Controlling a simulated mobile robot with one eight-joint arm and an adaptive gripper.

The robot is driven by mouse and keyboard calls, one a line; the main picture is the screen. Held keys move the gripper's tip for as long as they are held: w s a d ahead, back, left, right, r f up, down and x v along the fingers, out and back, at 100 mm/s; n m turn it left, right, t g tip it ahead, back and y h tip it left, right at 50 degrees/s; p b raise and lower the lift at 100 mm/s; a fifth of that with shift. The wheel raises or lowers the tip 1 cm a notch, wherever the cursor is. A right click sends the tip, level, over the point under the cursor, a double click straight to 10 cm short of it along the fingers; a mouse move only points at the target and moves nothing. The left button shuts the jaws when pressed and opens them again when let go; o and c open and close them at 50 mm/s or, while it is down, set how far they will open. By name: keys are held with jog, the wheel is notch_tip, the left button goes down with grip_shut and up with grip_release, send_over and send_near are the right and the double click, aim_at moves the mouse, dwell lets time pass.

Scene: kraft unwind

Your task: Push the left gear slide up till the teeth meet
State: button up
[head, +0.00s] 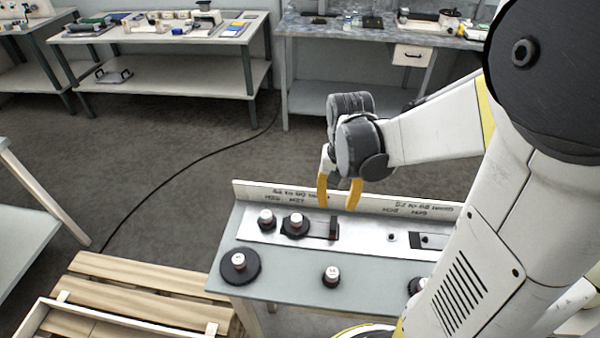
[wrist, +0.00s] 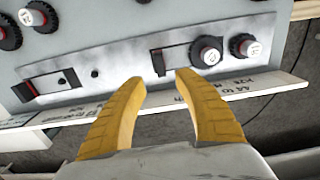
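The left gear slide's upright dark tab (head: 334,228) stands at the right end of its slot in the metal plate. A dark gear with a white-topped hub (head: 295,223) sits at the slot's left end. A smaller gear (head: 266,219) is left of it, with what looks like a narrow gap between them.
A second slide slot (head: 431,241) and a bare peg (head: 391,237) are on the plate's right. A raised lettered board (head: 262,191) runs along the back edge. A wooden pallet (head: 150,285) is lower left.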

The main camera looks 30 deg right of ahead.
aim_at(334, 222)
notch_tip(334, 222, down, 10)
jog(key=b, duration=0.3)
jog(key=shift+b, duration=0.3)
jog(key=shift+r, duration=0.1)
